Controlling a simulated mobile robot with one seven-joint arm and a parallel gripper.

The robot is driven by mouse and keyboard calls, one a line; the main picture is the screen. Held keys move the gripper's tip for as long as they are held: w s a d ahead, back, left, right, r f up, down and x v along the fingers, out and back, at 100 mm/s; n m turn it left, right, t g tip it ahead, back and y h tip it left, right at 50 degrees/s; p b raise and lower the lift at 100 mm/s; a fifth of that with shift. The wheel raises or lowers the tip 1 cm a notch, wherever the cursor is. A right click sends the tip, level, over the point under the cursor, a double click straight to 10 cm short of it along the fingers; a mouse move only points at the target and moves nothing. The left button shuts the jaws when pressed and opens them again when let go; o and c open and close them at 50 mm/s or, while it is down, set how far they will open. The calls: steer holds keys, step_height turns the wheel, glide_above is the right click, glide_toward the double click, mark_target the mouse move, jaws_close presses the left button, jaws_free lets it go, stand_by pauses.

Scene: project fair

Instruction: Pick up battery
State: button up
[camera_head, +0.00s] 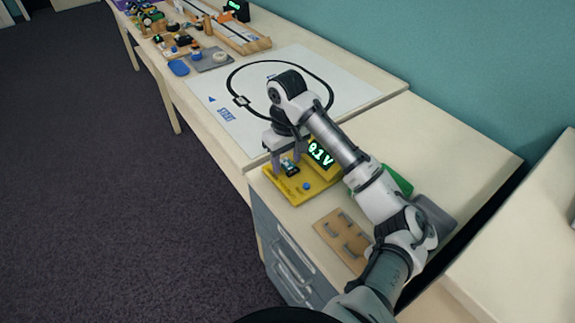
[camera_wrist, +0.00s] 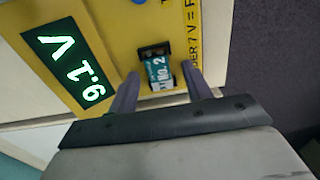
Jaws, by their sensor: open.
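The battery (camera_wrist: 158,72) is a small teal block with a dark end and a label with "No. 2". It sits in a black holder on a yellow tester board (camera_wrist: 120,20). In the head view the battery (camera_head: 290,167) shows small under my gripper (camera_head: 287,165). The yellow board (camera_head: 296,193) also carries a display (camera_head: 321,154) with green digits, which reads 9.1 V in the wrist view. In the wrist view my gripper (camera_wrist: 158,85) is open, with one finger on each side of the battery. I cannot tell whether the fingers touch it.
A wooden board (camera_head: 343,238) with grey brackets lies near the front of the cabinet top. A green item (camera_head: 397,181) and a grey item (camera_head: 433,213) lie behind my arm. A white mat (camera_head: 230,98) with a black loop track covers the adjoining table. A blue button (camera_head: 306,186) is beside the battery.

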mark_target(287, 163)
jaws_close()
steer(key=shift+r, duration=0.15)
step_height(287, 163, up, 20)
steer(key=p, duration=0.1)
stand_by(0.5)
